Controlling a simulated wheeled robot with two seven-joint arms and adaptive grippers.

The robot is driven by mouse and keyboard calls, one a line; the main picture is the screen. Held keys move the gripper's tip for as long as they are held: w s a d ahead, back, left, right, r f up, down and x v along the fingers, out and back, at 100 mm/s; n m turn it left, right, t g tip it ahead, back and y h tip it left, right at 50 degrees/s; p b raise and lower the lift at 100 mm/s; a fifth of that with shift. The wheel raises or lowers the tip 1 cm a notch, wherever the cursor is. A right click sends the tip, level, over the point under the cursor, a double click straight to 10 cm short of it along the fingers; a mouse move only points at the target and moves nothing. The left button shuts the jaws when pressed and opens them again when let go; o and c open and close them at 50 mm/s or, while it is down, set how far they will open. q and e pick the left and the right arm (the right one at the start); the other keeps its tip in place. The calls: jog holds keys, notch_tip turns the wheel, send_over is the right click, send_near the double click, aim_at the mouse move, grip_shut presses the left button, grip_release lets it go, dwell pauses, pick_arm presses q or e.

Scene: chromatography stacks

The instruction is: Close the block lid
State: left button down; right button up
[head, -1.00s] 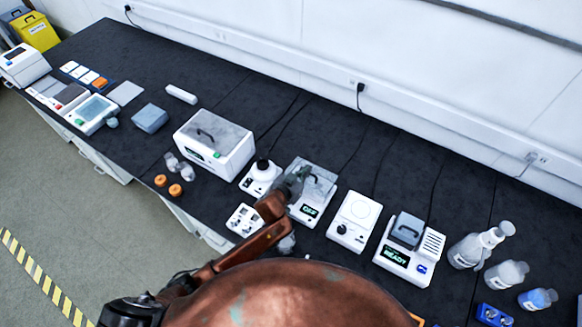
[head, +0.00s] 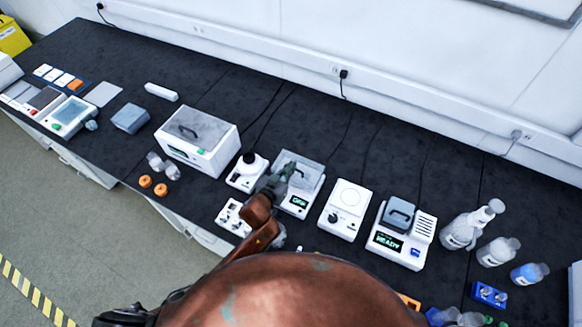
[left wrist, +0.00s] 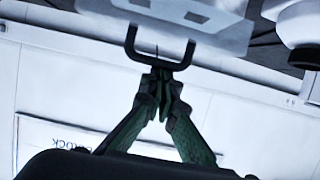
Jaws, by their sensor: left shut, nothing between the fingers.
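A small white block unit (head: 297,211) with a green-lit display stands near the middle of the bench in the head view. Its clear lid (head: 307,172) has a dark handle and looks raised at the back, but its exact angle is hard to tell. My left gripper (head: 281,176) reaches over the unit at the lid's handle, shut and empty. In the left wrist view the two green fingertips (left wrist: 159,88) meet beside the dark U-shaped handle (left wrist: 160,64) under the translucent lid (left wrist: 215,28). Whether they touch it is unclear. My right gripper is out of view.
A white knobbed instrument (head: 246,172) stands close on the left and a flat white plate unit (head: 345,212) on the right. Beyond is a unit reading READY (head: 402,247), then bottles (head: 466,229).

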pick_arm(q)
jog(key=shift+a+f, duration=0.1)
jog(key=shift+f, duration=0.2)
jog(key=r+p, duration=0.1)
jog(key=w+r+p, duration=0.1)
jog(key=w+d+r+p, duration=0.1)
jog(key=r, duration=0.1)
jog(key=shift+r+p, duration=0.1)
jog(key=shift+p, duration=0.2)
jog(key=f+v, duration=0.1)
jog(key=v, duration=0.9)
jog(key=shift+s+f, duration=0.2)
